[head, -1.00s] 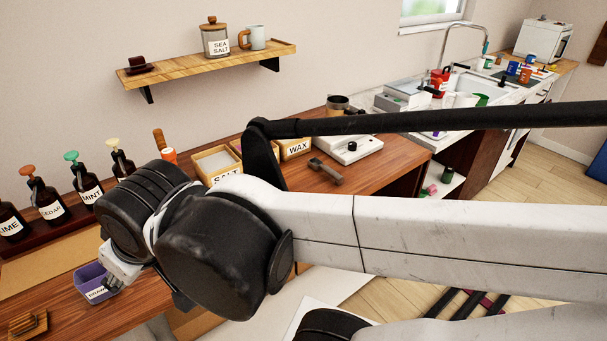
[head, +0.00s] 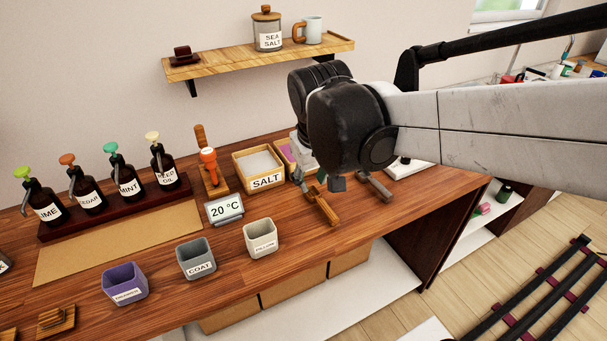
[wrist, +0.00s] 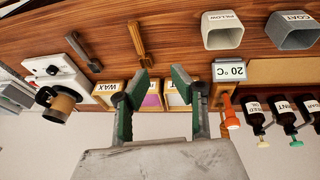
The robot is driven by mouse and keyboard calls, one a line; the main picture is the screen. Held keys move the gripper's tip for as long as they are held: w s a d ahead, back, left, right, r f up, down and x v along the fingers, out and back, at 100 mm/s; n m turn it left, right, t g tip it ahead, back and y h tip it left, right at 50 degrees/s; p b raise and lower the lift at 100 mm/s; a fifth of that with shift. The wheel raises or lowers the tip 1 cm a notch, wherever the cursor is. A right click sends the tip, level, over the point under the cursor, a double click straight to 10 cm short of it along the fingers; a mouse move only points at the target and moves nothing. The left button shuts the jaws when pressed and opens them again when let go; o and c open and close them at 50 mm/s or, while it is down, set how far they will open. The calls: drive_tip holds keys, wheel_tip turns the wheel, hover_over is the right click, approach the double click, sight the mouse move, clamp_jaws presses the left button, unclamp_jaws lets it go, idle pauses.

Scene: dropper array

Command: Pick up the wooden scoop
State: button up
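The wooden scoop (head: 322,205) lies on the brown counter, right of the salt box, with its handle toward the front edge. In the wrist view it (wrist: 139,40) shows whole, beyond and a little left of my fingertips. My gripper (wrist: 161,80) is open and empty, its two dark green fingers spread in front of the boxes. In the head view my black wrist joint hangs close above the scoop and hides most of the gripper. I cannot tell the exact height above the counter.
A dark grey scoop-like tool (head: 375,187) lies right of the wooden one. The salt box (head: 266,181) and wax box (wrist: 108,87) stand behind. The thermometer display (head: 225,209) and white cup (head: 260,238) are left. Counter around the scoop's handle is clear.

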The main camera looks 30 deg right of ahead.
sight(328, 209)
drive_tip(key=w+d+f+g, duration=0.1)
drive_tip(key=w+d+f, duration=0.1)
drive_tip(key=f, duration=0.3)
drive_tip(key=w+d+f+g+b, duration=0.1)
drive_tip(key=w+d+f, duration=0.1)
drive_tip(key=f, duration=0.3)
drive_tip(key=w+d+f+g+b, duration=0.1)
drive_tip(key=w+d+f, duration=0.1)
drive_tip(key=d+f, duration=0.2)
drive_tip(key=shift+f+h, duration=0.4)
drive_tip(key=shift+f, duration=0.5)
drive_tip(key=shift+w+d+f, duration=0.1)
drive_tip(key=shift+d+f, duration=0.1)
drive_tip(key=shift+f, duration=1.05)
drive_tip(key=shift+w+d+f, duration=0.1)
drive_tip(key=shift+d+f, duration=0.1)
drive_tip(key=shift+f, duration=1)
clamp_jaws()
